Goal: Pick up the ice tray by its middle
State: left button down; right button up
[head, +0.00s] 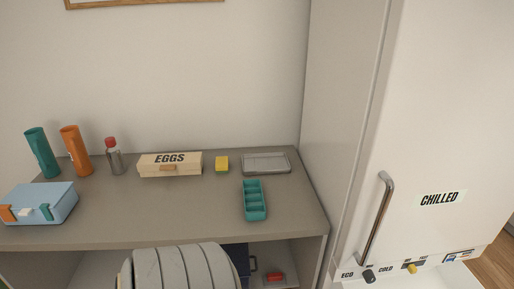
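The ice tray looks to be the teal tray (254,201) with several compartments in a row, lying on the grey counter (170,211) near its right end. Its long side runs from front to back. Its compartments look empty, and nothing touches it. Neither of my grippers is in the head view.
Behind the teal tray are a grey shallow tray (266,163), a yellow block (222,164) and an egg box (185,164). A shaker (114,158), orange (76,151) and teal (42,153) cylinders and a blue box (43,202) stand left. A tall fridge (432,120) bounds the right.

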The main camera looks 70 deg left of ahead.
aim_at(254, 201)
jog(key=u, duration=2.1)
